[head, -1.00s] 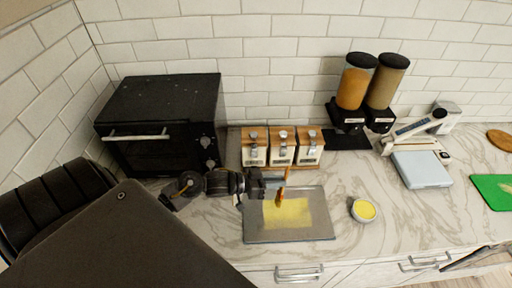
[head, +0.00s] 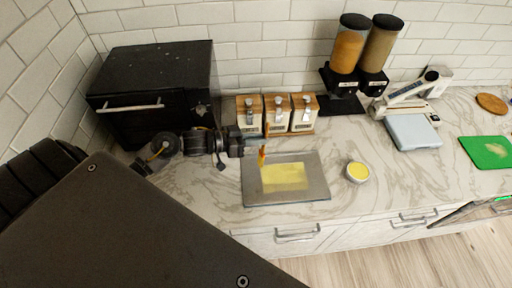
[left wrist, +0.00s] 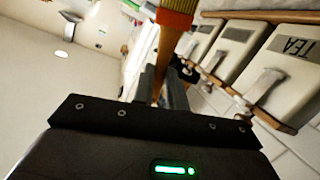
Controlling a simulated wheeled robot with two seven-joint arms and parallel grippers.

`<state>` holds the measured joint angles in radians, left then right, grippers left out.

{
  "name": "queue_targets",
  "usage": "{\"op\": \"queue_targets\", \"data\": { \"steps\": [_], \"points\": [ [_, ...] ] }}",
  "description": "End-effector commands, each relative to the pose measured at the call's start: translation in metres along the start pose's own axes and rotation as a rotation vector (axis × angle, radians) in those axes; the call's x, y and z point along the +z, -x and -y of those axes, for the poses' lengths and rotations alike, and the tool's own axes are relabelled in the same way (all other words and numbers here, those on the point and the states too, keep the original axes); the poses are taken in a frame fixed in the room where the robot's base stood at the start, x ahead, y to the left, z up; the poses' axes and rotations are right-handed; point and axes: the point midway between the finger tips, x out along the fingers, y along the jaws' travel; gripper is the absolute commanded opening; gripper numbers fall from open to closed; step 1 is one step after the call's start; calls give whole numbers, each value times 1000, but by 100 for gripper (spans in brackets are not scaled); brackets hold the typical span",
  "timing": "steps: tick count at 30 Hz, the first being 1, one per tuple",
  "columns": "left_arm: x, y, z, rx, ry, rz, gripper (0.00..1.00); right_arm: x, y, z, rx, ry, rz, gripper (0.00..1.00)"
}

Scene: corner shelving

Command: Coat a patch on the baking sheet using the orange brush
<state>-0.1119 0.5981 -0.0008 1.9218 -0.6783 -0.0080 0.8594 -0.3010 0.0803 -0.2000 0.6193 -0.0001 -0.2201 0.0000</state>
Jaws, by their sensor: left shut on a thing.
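The grey baking sheet (head: 314,187) lies on the marble counter with a yellow patch (head: 284,179) on its middle. My left gripper (head: 259,143) is at the sheet's back left, shut on the orange brush (head: 262,157). The brush is roughly upright, its lower end by the patch's back left corner; I cannot tell whether it touches. In the left wrist view the brush (left wrist: 177,18) shows its wooden handle between the fingers (left wrist: 162,85) and an orange-red band. A small bowl (head: 367,179) of yellow stuff stands right of the sheet. My right gripper is out of view.
Wood-topped canisters (head: 276,117) stand close behind the sheet. A black toaster oven (head: 150,90) is at the left. Two dispensers (head: 362,55), a scale-like device (head: 412,131) and a green board (head: 486,152) are farther right. Counter is clear around the bowl.

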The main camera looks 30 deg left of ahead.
Motion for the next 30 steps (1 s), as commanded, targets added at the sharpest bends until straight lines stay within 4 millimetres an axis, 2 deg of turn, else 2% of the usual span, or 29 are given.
{"op": "queue_targets", "data": {
  "steps": [12,30],
  "points": [
    [-33,1,-12,12,-5,3,0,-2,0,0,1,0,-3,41],
    [-37,1,-13,13,-3,4,0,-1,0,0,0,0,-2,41]
  ]
}}
